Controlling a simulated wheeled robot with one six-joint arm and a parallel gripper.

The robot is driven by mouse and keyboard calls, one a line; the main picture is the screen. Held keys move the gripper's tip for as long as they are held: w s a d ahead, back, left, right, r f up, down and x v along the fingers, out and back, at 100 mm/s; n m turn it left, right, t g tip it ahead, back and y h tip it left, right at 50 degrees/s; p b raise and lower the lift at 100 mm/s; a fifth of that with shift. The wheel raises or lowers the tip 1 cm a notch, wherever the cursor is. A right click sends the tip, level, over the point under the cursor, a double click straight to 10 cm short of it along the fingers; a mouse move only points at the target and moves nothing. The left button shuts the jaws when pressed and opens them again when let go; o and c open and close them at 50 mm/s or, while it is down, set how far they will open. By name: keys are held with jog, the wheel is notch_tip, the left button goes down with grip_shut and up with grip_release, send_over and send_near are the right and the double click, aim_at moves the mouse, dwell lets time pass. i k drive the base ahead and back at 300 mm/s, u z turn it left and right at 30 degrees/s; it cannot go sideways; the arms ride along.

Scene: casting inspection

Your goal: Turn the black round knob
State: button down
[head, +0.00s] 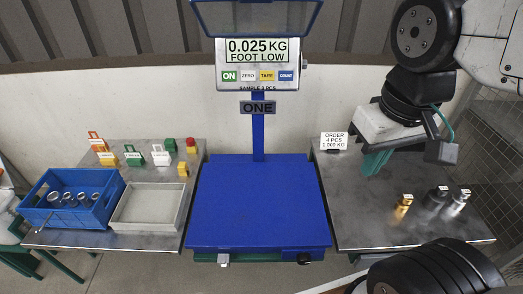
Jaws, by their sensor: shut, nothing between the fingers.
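A small black round knob (304,258) sits on the front edge of the blue platform scale (258,205), right of centre. My gripper (374,162) is at the upper right, above the right-hand table and well apart from the knob. Its green fingers point down and are shut with nothing held.
A silver fitting (223,260) is on the scale's front left. The right table (365,215) holds brass, black and silver weights (403,206) and an order card (334,141). A blue crate (101,214), grey tray (128,228) and coloured tagged blocks (161,155) stand left. The scale top is clear.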

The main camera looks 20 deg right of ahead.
aim_at(303, 259)
jog(key=z, duration=1)
jog(key=k, duration=1.45)
jog(key=u, duration=1.05)
